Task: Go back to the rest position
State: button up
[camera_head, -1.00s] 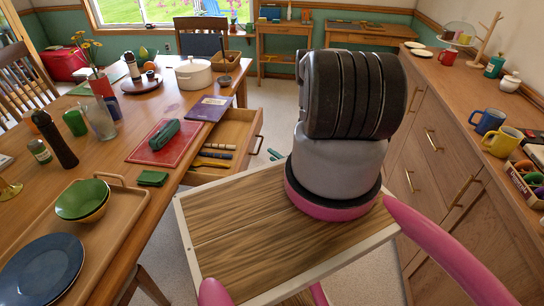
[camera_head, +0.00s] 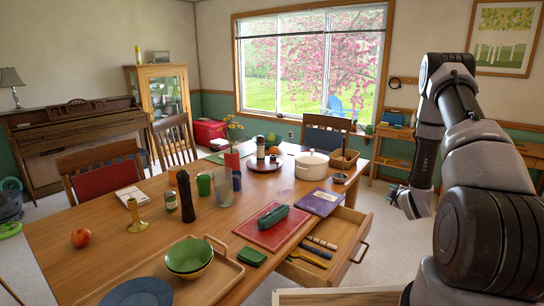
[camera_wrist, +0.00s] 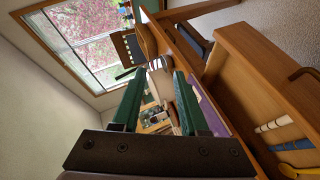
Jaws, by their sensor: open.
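My arm stands at the right of the head view, raised and bent, with its end pointing down. My gripper (camera_head: 408,204) hangs to the right of the open table drawer, partly hidden by my arm. In the wrist view my gripper (camera_wrist: 157,82) shows two green fingers spread apart with nothing held between them. The drawer (camera_head: 335,240) is pulled out of the table and holds several utensils. It also shows at the right of the wrist view (camera_wrist: 265,85).
The wooden table (camera_head: 130,240) carries a red board (camera_head: 272,232), a purple book (camera_head: 320,202), a white pot (camera_head: 312,166), stacked bowls (camera_head: 188,257) and bottles. The drawer juts out close to my gripper. An upright piano (camera_head: 75,135) stands at the back left.

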notch_tip(320, 180, up, 17)
jog(key=a+m+g, duration=0.1)
jog(key=a+m, duration=0.1)
jog(key=m, duration=0.3)
jog(key=s+a+r+m+g, duration=0.1)
jog(key=s+a+r+m, duration=0.15)
jog(key=r, duration=0.35)
jog(key=s+a+r+m+g, duration=0.1)
jog(key=s+a+r+m, duration=0.15)
jog(key=r, duration=0.45)
jog(key=s+a+r+m+g+y, duration=0.1)
jog(key=s+a, duration=0.4)
jog(key=s, duration=0.5)
jog(key=s+a+r+m+g+y, duration=0.1)
jog(key=s+a+r+m, duration=0.2)
jog(key=s, duration=0.8)
jog(key=s+a+r+m+g+y, duration=0.2)
jog(key=s+a+r, duration=0.5)
jog(key=s, duration=0.4)
jog(key=shift+s+a+r+m, duration=0.15)
jog(key=shift+s+a+m, duration=0.15)
jog(key=shift+m, duration=0.2)
